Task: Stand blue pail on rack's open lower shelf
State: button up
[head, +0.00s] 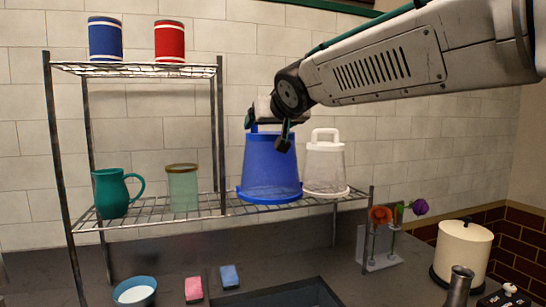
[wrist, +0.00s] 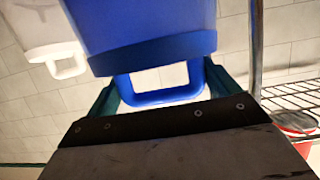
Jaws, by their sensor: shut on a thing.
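The blue pail (head: 270,167) is upright, wide rim down and handle up, on or just above the open right part of the rack's lower shelf (head: 240,209). I cannot tell whether its rim rests fully on the wires. My gripper (head: 268,127) is above it, shut on its handle. In the wrist view, the gripper's fingers (wrist: 163,92) are on either side of the blue handle (wrist: 165,97), with the pail's body (wrist: 140,25) beyond. The rack's post stands just left of the pail.
A white pail (head: 324,165) stands close on the right. A teal pitcher (head: 112,193) and a glass (head: 183,188) stand left on the lower shelf. Blue (head: 105,39) and red (head: 169,41) canisters are on the upper shelf. Flowers (head: 381,215) stand below right.

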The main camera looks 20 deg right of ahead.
jog(key=d+x, duration=0.1)
jog(key=x, duration=1.1)
jog(key=shift+w+d+f, duration=0.15)
jog(key=shift+w+f, duration=0.1)
jog(key=shift+f, duration=0.15)
jog(key=o, duration=1.3)
jog(key=shift+c, duration=0.2)
jog(key=v, duration=1.2)
jog(key=shift+d, duration=0.1)
